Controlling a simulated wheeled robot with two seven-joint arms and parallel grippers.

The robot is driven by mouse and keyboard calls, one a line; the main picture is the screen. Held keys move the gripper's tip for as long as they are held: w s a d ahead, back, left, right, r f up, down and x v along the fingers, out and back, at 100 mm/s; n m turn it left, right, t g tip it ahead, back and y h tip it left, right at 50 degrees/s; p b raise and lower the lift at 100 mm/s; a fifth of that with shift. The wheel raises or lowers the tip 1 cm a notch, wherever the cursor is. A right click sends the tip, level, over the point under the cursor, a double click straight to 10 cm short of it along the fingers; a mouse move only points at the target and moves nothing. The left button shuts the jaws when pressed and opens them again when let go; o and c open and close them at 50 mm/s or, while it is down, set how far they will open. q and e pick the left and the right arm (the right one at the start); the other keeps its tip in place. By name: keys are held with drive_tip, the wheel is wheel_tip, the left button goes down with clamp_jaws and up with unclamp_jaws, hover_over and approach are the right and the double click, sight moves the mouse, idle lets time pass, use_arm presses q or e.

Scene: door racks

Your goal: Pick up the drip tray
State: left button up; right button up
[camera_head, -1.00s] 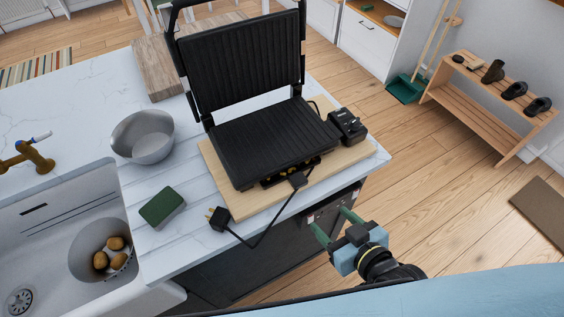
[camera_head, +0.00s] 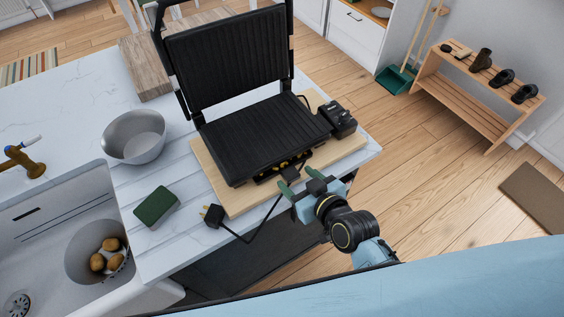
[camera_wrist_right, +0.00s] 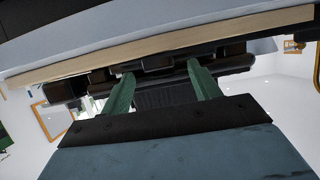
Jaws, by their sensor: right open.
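The drip tray (camera_head: 268,175) is a small dark tray with yellowish bits in it, low at the front edge of the black contact grill (camera_head: 255,137). The grill stands with its lid up on a wooden board (camera_head: 240,200). My right gripper (camera_head: 298,180) is at the front right of the grill, beside the tray, with its green fingers apart. In the right wrist view the fingers (camera_wrist_right: 160,72) point at dark parts under the grill's front. I cannot tell there which part is the tray or whether the fingers touch it. My left gripper is out of view.
A power cable with a plug (camera_head: 213,214) loops over the counter's front edge close to my right gripper. A green sponge (camera_head: 156,207), a metal bowl (camera_head: 134,138) and a sink (camera_head: 60,215) with potatoes are to the left. A black box (camera_head: 338,119) stands right of the grill.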

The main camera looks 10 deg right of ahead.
drive_tip(key=x, duration=0.2)
drive_tip(key=shift+w+f, duration=0.15)
drive_tip(key=shift+w, duration=0.15)
drive_tip(key=c, duration=1.1)
drive_tip(key=shift+r, duration=0.3)
drive_tip(key=s+d, duration=0.2)
drive_tip(key=s, duration=0.3)
drive_tip(key=s+d+b, duration=0.1)
drive_tip(key=s+d, duration=0.1)
drive_tip(key=s, duration=0.4)
drive_tip(key=s+d+b, duration=0.1)
drive_tip(key=s+d, duration=0.1)
drive_tip(key=s, duration=0.4)
